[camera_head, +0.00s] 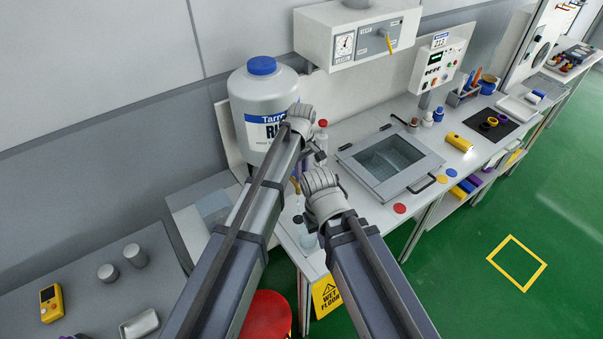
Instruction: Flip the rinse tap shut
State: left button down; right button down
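The white rinse carboy (262,95) with a blue cap and a partly covered label stands at the back of the bench. A small yellowish part (296,185), which looks like its tap lever, shows low between my two arms. A pale streak, perhaps water, runs below it towards a clear vessel (308,240); the lever's position is too small to tell. My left gripper (319,157) is in front of the carboy's right side, above the yellowish part. My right wrist is just right of that part, and its fingertips are hidden. I cannot tell whether either gripper is open.
A bottle with a red cap (321,138) stands close behind my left gripper. A sunken basin (391,160) with a handled frame is to the right. A wall box (358,35) has a gauge and yellow lever. A red stool (268,315) and wet floor sign (327,296) stand below.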

dwell(0.6)
pick_arm(q)
jog(key=w+n, duration=0.7)
jog(key=n, duration=0.8)
jog(key=shift+w+d+n, duration=0.3)
jog(key=shift+d+n, duration=0.1)
jog(key=shift+d, duration=0.05)
dwell(0.4)
jog(key=c, duration=0.8)
grip_release()
jog(key=shift+a, duration=0.1)
jog(key=shift+r, duration=0.1)
